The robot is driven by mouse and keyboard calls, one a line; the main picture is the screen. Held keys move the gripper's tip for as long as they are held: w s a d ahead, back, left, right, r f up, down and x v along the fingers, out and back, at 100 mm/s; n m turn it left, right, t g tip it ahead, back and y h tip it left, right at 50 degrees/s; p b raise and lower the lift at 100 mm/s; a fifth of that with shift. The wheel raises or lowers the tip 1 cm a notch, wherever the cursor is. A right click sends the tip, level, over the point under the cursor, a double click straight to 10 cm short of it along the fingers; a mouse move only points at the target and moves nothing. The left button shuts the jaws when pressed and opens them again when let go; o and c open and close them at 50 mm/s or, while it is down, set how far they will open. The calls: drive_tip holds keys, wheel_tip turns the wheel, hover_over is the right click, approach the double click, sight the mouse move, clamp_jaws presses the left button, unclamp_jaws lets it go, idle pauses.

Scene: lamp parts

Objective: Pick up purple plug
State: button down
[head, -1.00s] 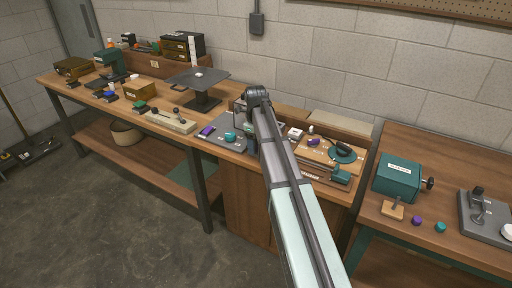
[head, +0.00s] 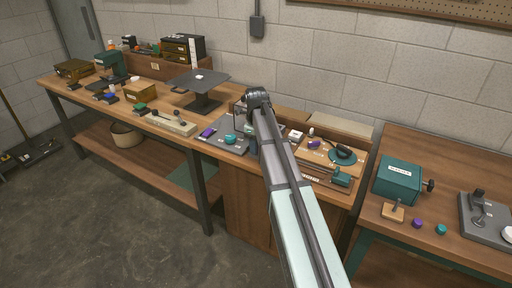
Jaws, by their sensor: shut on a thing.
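My arm reaches up from the bottom, and its bent joint is above the middle bench. My gripper is hidden behind the arm, so its fingers and anything between them cannot be seen. Several purple pieces show. Another purple piece (head: 314,144) lies on the wooden board right of my arm. A small round purple piece (head: 417,223) sits on the right table. I cannot tell which is the plug.
A dark raised stand (head: 201,78) is behind the grey board. A pale block (head: 170,123) is to its left. A teal box (head: 397,180) with a side knob stands on the right table, near a small teal piece (head: 441,229). The right table's back is clear.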

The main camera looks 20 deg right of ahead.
wheel_tip(320, 180, up, 9)
drive_tip(key=shift+d+r, duration=0.1)
drive_tip(key=shift+d, duration=0.05)
drive_tip(key=w+d+m, duration=0.3)
drive_tip(key=d+m, duration=0.6)
drive_tip(key=m, duration=0.9)
drive_tip(key=w+d+m, duration=0.3)
drive_tip(key=d+m, duration=0.7)
drive_tip(key=m, duration=0.8)
drive_tip(key=shift+f, duration=0.35)
